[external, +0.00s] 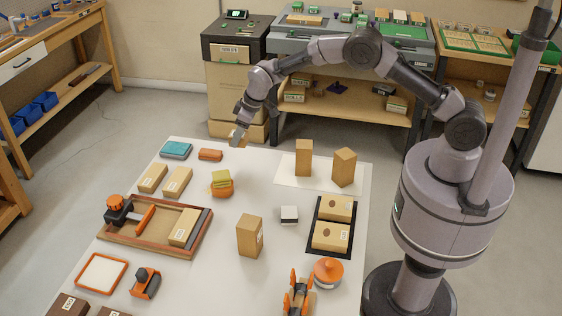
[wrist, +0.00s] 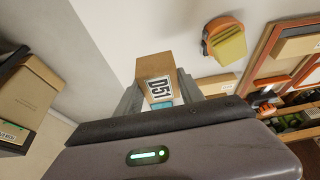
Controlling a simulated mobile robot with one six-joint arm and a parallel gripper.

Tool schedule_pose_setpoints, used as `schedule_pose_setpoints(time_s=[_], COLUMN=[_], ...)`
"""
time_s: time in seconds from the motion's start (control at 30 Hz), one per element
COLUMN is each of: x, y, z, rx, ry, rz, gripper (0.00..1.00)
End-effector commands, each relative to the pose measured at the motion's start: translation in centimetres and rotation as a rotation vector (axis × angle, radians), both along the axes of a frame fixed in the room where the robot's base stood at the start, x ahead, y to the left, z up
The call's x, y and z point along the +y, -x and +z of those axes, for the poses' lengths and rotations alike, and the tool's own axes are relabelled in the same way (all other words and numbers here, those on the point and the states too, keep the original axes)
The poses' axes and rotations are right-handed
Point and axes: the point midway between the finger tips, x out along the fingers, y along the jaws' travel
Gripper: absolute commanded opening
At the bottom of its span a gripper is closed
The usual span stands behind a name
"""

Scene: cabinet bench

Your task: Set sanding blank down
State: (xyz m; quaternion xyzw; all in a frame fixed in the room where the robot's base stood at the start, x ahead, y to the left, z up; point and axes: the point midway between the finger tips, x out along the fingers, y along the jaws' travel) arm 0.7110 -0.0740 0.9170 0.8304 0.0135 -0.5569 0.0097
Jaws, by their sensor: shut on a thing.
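In the external view my gripper (external: 241,128) reaches over the far edge of the white table, between the orange block and the upright blocks. The held blank (external: 237,139) shows only small below the fingers. I cannot tell whether it touches the tabletop.
An orange block (external: 210,155) and a teal box (external: 176,149) lie left of the gripper. Two upright tan blocks (external: 304,158) stand on a white sheet (external: 285,174) to the right. A yellow-topped orange holder (external: 221,187) is nearer. Tabletop between holder and sheet is clear.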

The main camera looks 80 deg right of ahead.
Motion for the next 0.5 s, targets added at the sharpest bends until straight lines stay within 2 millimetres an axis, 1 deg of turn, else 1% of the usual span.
schedule_pose_setpoints(time_s=[0.03,0.1,0.17,0.27,0.4,0.5], x=[-1.8,-3.5,-4.4,-4.8,-4.7,-4.7], y=[-0.1,0.0,0.0,0.1,0.1,0.1], z=[0.0,0.0,-0.1,-1.6,-5.0,-6.7], rx=[-0.002,-0.003,-0.003,-0.002,-0.001,-0.002], ry=[-0.001,-0.003,-0.003,-0.003,-0.003,-0.003], rz=[-0.016,-0.028,-0.032,-0.033,-0.033,-0.033], gripper=[0.03,0.03,0.03,0.03,0.03,0.03])
